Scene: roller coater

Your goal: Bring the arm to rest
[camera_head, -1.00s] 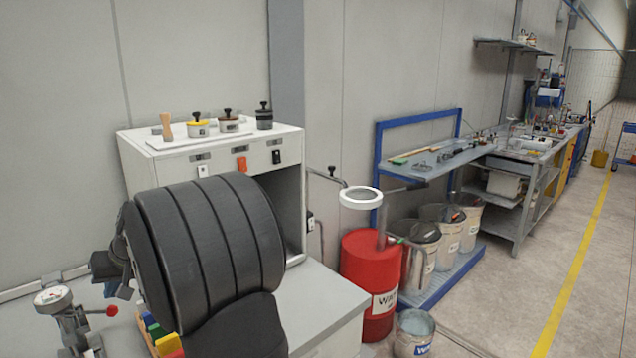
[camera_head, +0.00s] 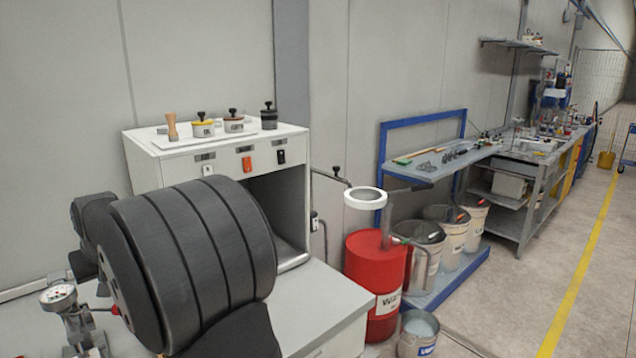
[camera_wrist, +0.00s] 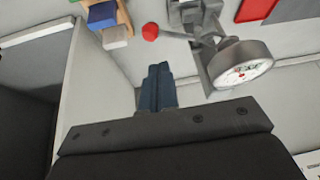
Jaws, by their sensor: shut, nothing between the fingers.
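My gripper (camera_wrist: 159,68) shows in the wrist view with its dark blue-grey fingers together and nothing between them. The fingers point toward a round dial gauge and a red knob (camera_wrist: 150,31), and stay apart from both. In the head view my dark, banded arm (camera_head: 190,262) fills the lower left foreground. The gripper itself cannot be made out there.
The dial gauge (camera_wrist: 242,66) on its metal stand also shows in the head view (camera_head: 60,297). Coloured blocks (camera_wrist: 103,16) sit near it. A white cabinet (camera_head: 158,170) with an open bay stands behind my arm. A red drum (camera_head: 374,275) stands right of the bench.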

